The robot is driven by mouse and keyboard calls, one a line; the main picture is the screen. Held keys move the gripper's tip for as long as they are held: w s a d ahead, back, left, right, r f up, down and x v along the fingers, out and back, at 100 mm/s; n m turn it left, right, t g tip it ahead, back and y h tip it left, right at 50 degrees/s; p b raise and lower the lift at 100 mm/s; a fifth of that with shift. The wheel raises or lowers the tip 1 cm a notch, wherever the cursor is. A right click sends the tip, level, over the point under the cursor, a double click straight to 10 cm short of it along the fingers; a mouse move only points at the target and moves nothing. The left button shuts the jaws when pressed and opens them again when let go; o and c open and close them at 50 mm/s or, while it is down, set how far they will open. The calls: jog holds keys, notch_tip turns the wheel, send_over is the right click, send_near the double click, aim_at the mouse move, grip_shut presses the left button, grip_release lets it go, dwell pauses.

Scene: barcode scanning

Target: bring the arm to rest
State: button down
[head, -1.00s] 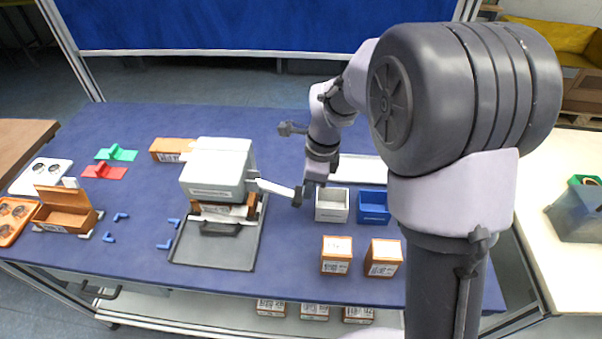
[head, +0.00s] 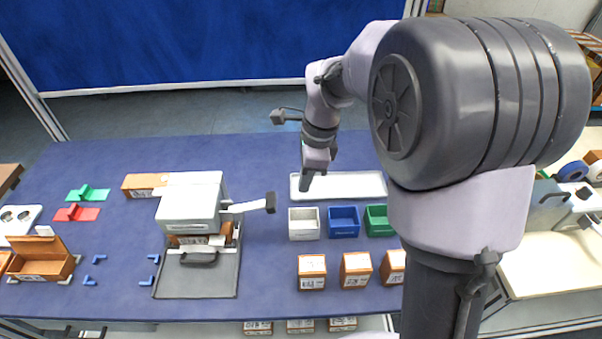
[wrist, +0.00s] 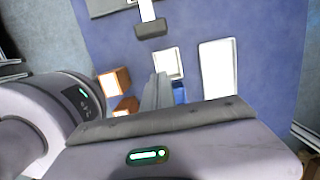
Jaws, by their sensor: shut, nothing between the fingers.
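In the wrist view my gripper (wrist: 160,82) shows as closed fingers, with the white bin (wrist: 168,64) and white tray (wrist: 216,68) beyond. My arm reaches out from the right side of the head view, and its large dark joint hides part of the table's right side.
A grey-white machine (head: 190,203) with a side lever (head: 268,203) stands left of my gripper. A blue bin (head: 343,221) and green bin (head: 378,220) stand right of the white one. Boxes (head: 312,271) line the front. An open brown box (head: 42,260) is at left.

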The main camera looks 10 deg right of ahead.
jog(key=s+a+r+n+t+b, duration=0.1)
jog(key=s+r+n+t+b, duration=0.1)
jog(key=s+n, duration=0.6)
jog(key=s+a+r+n+t+b, duration=0.1)
jog(key=s+r+n+t+b, duration=0.1)
jog(key=s+n, duration=0.6)
jog(key=s+t+b, duration=0.1)
jog(key=s, duration=0.4)
jog(key=shift+s+a+r, duration=0.4)
jog(key=c, duration=2.1)
grip_release()
